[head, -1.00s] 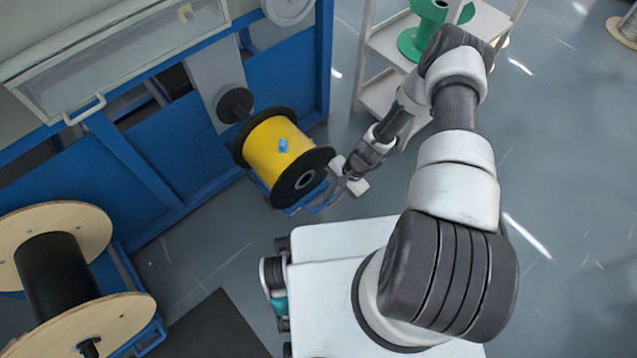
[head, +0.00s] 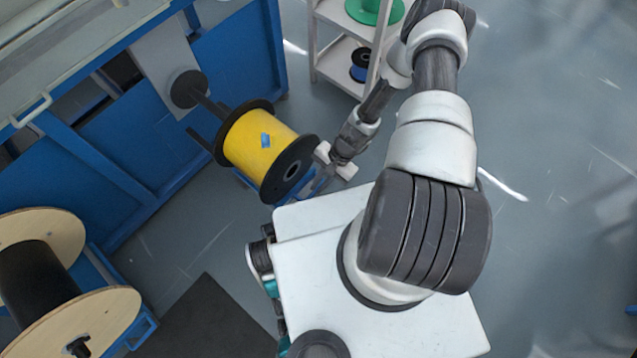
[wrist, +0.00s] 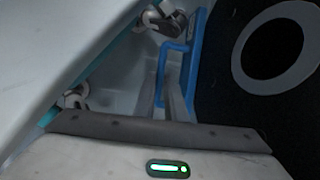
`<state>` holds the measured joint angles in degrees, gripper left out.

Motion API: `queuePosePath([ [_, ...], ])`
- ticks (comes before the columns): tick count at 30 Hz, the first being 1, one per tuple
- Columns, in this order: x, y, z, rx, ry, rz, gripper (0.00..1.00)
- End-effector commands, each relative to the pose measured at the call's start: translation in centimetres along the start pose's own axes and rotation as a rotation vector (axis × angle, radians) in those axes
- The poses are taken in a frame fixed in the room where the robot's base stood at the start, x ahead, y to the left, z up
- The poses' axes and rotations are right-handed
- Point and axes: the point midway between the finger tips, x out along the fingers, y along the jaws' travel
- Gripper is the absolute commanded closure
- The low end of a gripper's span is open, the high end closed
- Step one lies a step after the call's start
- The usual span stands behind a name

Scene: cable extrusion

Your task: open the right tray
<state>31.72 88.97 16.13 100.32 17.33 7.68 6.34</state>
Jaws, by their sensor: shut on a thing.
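The right tray shows as a blue frame (head: 244,180) under the yellow spool (head: 258,146) with black flanges. It stands out from the blue machine, with a dark rod between the machine's round hub and the spool. My gripper (head: 322,180) is low at the tray's front, beside the spool's near flange. In the wrist view the fingers (wrist: 172,100) are shut on the blue tray handle (wrist: 163,70). The tray's blue edge (wrist: 195,50) runs beside it. The exact contact is partly hidden in the head view.
A wooden spool (head: 85,320) stands at the lower left. A grey shelf cart (head: 335,75) with green and blue spools stands behind my arm. My white base is close in front of the tray. Grey floor is clear to the right.

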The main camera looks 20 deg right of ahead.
Motion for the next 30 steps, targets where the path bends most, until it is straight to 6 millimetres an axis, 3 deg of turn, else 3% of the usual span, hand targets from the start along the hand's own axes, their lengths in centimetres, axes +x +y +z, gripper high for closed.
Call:
queuePosePath([
  [1, -0.1, 0.0, 0.0, 0.000, 0.000, 0.000, 1.00],
  [2, -0.1, 0.0, 0.0, 0.000, 0.000, 0.000, 0.86],
  [5, 0.0, 0.0, 0.0, 0.000, 0.000, 0.000, 0.71],
  [17, -0.9, -0.1, 0.0, 0.001, 0.002, -0.001, 0.71],
  [23, -4.8, -0.1, -0.1, 0.001, 0.004, -0.001, 0.71],
  [30, -10.8, -0.1, -0.1, 0.000, 0.005, -0.001, 0.71],
])
